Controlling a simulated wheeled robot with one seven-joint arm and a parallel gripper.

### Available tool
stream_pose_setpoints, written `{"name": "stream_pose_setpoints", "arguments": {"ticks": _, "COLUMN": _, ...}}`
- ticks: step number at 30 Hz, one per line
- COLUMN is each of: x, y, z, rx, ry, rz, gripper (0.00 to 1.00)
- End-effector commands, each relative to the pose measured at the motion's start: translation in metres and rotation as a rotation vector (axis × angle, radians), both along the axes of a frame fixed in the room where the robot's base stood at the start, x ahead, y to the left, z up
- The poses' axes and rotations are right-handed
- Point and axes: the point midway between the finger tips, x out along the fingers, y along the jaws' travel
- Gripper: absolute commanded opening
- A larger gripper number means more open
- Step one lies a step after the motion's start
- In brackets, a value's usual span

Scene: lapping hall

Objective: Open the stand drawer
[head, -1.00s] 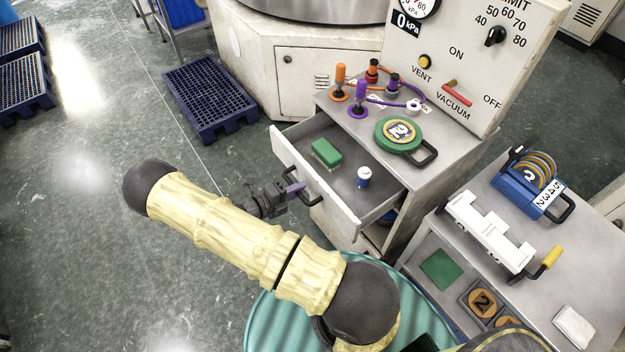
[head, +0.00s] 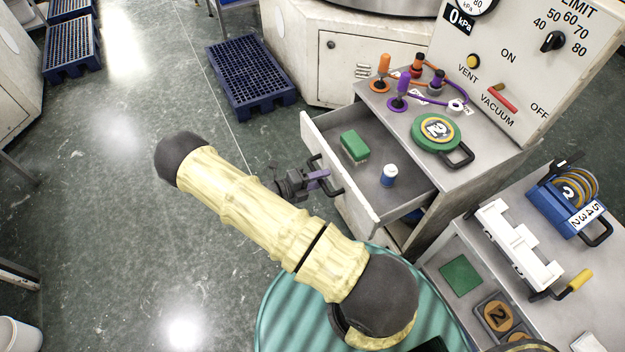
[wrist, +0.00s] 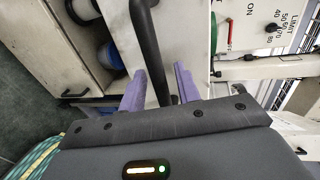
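The stand drawer (head: 341,184) is pulled out of the grey-white stand, its inside showing. My gripper (head: 320,177) is at the drawer's black bar handle (head: 334,187). In the wrist view, the purple fingers of my gripper (wrist: 160,75) lie on either side of the handle (wrist: 147,40). A gap shows between the handle and the right finger, so the fingers look open around it. The fingertips are partly hidden in the head view.
The stand top (head: 400,112) holds orange and purple fittings and a green round weight (head: 436,132). A side table (head: 533,235) with a white rack stands at the right. A blue pallet (head: 250,75) lies behind. The floor at left is mostly clear.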

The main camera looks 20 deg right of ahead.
Motion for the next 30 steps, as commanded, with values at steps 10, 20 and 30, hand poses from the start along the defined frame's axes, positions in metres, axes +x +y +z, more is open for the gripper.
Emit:
{"name": "stream_pose_setpoints", "arguments": {"ticks": 10, "x": -0.002, "y": 0.04, "z": 0.006, "rx": 0.003, "ry": -0.002, "rz": 0.003, "gripper": 0.33}}
{"name": "stream_pose_setpoints", "arguments": {"ticks": 20, "x": -0.007, "y": 0.105, "z": 0.02, "rx": 0.004, "ry": -0.003, "rz": 0.003, "gripper": 0.33}}
{"name": "stream_pose_setpoints", "arguments": {"ticks": 30, "x": -0.012, "y": 0.162, "z": 0.032, "rx": 0.002, "ry": -0.002, "rz": 0.001, "gripper": 0.33}}
